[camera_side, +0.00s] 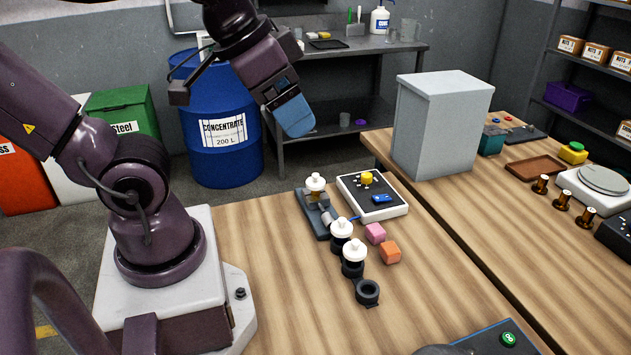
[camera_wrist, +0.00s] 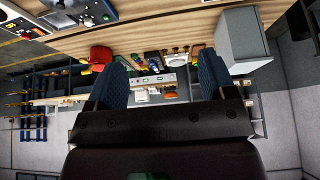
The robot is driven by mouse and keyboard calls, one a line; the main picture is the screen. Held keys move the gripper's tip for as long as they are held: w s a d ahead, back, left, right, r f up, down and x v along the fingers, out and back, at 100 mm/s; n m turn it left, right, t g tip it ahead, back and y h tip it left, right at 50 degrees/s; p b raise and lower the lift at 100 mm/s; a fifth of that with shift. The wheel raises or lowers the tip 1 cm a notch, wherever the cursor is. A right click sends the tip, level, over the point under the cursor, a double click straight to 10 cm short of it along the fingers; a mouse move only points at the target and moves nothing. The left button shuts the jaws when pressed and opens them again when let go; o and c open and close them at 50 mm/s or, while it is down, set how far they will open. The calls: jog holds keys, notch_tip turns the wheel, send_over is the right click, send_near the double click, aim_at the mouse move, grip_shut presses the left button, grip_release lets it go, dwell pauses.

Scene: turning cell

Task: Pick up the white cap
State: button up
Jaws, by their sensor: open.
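Three white caps show in the side view. One cap (camera_side: 315,181) sits on a small fixture (camera_side: 311,213) on a dark base at the table's middle. A second cap (camera_side: 342,227) and a third cap (camera_side: 355,249) top dark bottles standing in a row in front of it. My gripper (camera_side: 292,113) is high above the table, up and left of the caps, with blue fingers, and is well apart from them. In the wrist view my gripper (camera_wrist: 162,78) has its two blue fingers spread with nothing between them. I cannot make out the caps clearly there.
A control box (camera_side: 372,197) with a yellow knob stands right of the fixture. A pink block (camera_side: 375,233), an orange block (camera_side: 390,252) and an empty black ring holder (camera_side: 367,292) are near the bottles. A tall grey box (camera_side: 440,124) stands behind. The wooden tabletop (camera_side: 265,260) is clear at left.

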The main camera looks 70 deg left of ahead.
jog(key=w+a+f+n+g, duration=0.1)
jog(key=w+a+f+g, duration=0.2)
jog(key=a+f, duration=0.1)
jog(key=m+g+y, duration=0.3)
jog(key=m, duration=1.6)
send_near(316, 174)
jog(key=x, duration=1)
jog(key=shift+f, duration=0.2)
jog(key=c, duration=1)
jog(key=shift+o, duration=0.2)
